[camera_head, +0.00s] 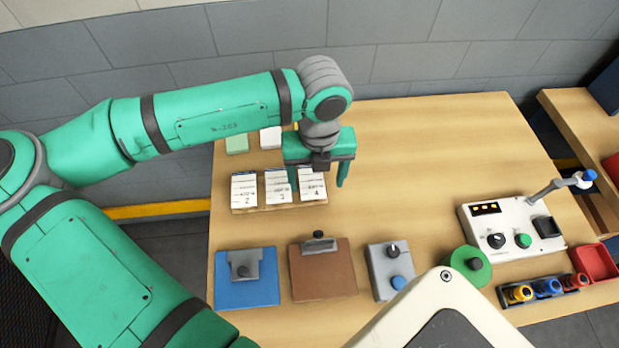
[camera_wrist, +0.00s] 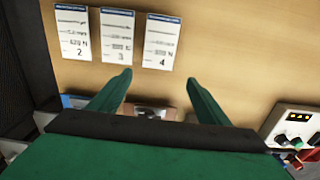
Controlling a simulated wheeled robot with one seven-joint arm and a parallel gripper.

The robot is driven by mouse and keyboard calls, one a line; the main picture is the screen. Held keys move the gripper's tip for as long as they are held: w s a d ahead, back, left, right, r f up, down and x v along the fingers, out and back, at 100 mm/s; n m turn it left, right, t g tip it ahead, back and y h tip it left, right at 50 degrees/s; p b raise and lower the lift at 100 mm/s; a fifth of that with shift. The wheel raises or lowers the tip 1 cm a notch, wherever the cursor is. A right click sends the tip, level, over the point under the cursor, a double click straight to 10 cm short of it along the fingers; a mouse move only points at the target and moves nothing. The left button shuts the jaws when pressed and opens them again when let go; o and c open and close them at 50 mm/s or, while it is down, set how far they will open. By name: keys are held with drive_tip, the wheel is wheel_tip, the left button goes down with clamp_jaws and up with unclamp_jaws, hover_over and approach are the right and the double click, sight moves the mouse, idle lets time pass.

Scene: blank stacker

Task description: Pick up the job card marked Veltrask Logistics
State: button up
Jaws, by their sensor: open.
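Three white job cards with blue top bands stand side by side on a wooden holder (camera_head: 280,207). They are card 2 (camera_head: 244,188), card 3 (camera_head: 278,187) and card 4 (camera_head: 313,184). In the wrist view they show as card 2 (camera_wrist: 73,32), card 3 (camera_wrist: 117,35) and card 4 (camera_wrist: 161,42). Their name lines are too small to read, so I cannot tell which is Veltrask Logistics. My gripper (camera_head: 317,182) is open and empty, its fingers near cards 3 and 4 in the head view. In the wrist view its fingertips (camera_wrist: 160,80) lie below the cards.
A blue clipboard (camera_head: 247,292), a brown clipboard (camera_head: 323,283), a grey switch box (camera_head: 390,270) and a green disc (camera_head: 467,266) line the front. A control box (camera_head: 511,229) stands at the right. The table's (camera_head: 435,150) middle and back right are clear.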

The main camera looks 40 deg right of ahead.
sight(314, 198)
drive_tip(key=shift+s+f, duration=0.1)
drive_tip(key=shift+f, duration=0.45)
drive_tip(key=shift+w+a+f, duration=0.15)
drive_tip(key=shift+f, duration=1.1)
drive_tip(key=shift+w+a+f, duration=0.1)
drive_tip(key=shift+f, duration=1.1)
drive_tip(key=shift+f, duration=0.25)
drive_tip(key=c, duration=1.2)
drive_tip(key=shift+r, duration=0.15)
